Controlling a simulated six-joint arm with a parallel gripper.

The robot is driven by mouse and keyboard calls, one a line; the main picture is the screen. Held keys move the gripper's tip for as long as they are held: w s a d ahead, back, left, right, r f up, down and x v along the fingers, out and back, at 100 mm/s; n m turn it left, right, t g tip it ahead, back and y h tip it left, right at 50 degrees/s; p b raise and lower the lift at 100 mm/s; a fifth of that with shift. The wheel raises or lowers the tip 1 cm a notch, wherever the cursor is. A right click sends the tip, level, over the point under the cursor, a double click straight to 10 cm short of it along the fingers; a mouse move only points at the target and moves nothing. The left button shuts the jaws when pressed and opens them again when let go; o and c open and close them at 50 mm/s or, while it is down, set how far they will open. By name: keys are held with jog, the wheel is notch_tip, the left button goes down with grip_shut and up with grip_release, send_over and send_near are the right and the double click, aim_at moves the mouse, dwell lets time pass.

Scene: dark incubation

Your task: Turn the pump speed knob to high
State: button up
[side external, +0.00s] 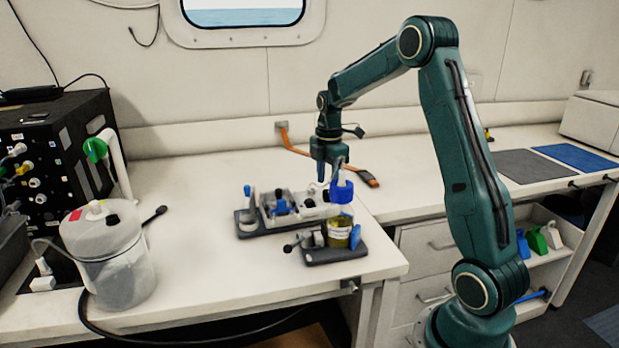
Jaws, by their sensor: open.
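My gripper (322,182) points down above the workbench, behind the blue-capped bottle (341,213). It is small in this view, and its jaws are open with nothing seen between them. Below it is a light unit on a dark base (262,230), with a blue part (282,207) and small dark parts on top. A black knob-like piece (289,247) sticks out at the left of the dark bottle stand (336,253). I cannot tell which of these, if any, is the pump speed knob, and no speed marking is readable.
A lidded clear container (108,262) stands at the left, near a black equipment rack (60,150) with cables. Grey (525,167) and blue (577,156) mats lie right. The bench between container and units is mostly clear.

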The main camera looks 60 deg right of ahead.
jog(key=shift+f, duration=1.4)
jog(key=c, duration=1)
